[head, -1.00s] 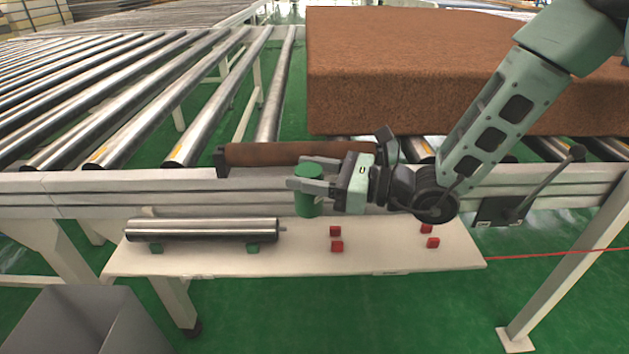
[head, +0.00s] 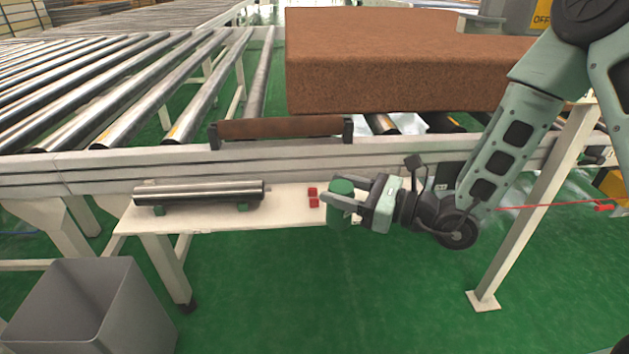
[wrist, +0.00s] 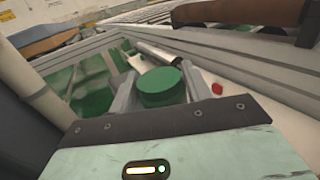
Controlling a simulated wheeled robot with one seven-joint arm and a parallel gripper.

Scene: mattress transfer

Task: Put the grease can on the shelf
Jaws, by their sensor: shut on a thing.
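The grease can is a green cylinder (head: 338,213) held upright between the fingers of my gripper (head: 345,198). In the wrist view the can (wrist: 162,88) sits between both fingers with its round green top facing me. The shelf is a pale board (head: 275,213) under the conveyor's front rail. The gripper and can are at the shelf's right part in the head view, in front of it. I cannot tell the exact gap between the can and the shelf.
A steel roller (head: 199,192) rests on green supports on the shelf's left part. A brown mattress block (head: 400,70) lies on the conveyor. A grey bin (head: 90,310) stands at lower left. A white post (head: 530,215) is at right.

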